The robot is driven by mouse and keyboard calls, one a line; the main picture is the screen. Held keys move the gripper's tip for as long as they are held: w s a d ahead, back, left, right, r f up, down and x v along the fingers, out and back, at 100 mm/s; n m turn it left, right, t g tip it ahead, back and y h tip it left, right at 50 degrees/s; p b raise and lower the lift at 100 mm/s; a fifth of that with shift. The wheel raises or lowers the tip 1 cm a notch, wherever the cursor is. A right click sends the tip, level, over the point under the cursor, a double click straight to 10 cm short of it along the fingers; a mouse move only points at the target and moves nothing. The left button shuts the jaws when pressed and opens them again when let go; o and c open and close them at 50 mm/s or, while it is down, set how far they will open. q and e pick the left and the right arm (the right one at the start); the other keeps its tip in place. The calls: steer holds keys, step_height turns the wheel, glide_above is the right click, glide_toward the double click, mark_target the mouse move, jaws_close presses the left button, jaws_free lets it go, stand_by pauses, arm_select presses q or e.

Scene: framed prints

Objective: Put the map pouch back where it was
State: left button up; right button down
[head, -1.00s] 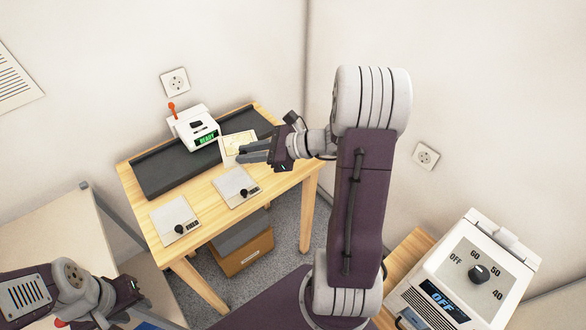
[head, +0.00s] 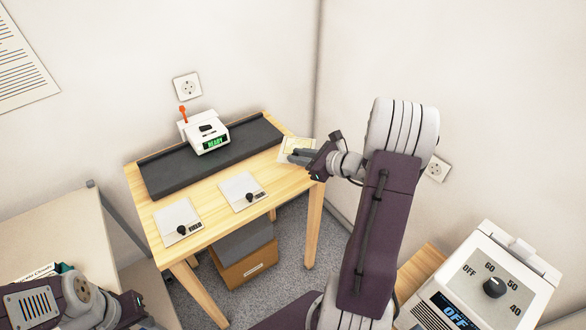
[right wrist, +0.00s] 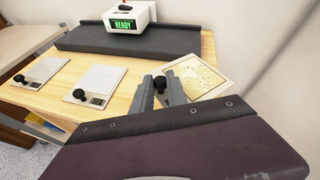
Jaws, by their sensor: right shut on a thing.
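The map pouch (head: 294,146) is a flat, pale sheet with a tan map print. My right gripper (head: 298,157) is shut on it and holds it over the right end of the wooden table (head: 228,214). In the right wrist view the pouch (right wrist: 199,77) sticks out beyond the fingertips of the right gripper (right wrist: 160,88), tilted. I cannot tell whether it touches the table. My left gripper (head: 128,308) is low at the left of the head view, away from the pouch; its fingers do not show clearly.
A dark tray-like strip (head: 165,178) runs along the table's back, with a white device (head: 208,133) reading READY. Two white plates with black knobs (head: 178,217) (head: 240,190) lie in front. A brown box (head: 246,268) stands below. A dial machine (head: 485,280) is at right.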

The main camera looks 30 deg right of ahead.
mark_target(293, 173)
steer(key=shift+x, duration=1.2)
step_height(293, 173, down, 4)
steer(key=shift+s+r+b, duration=0.1)
steer(key=shift+s+b, duration=0.05)
steer(key=shift+b, duration=0.6)
steer(key=shift+f, duration=0.45)
steer(key=c, duration=1.3)
jaws_free()
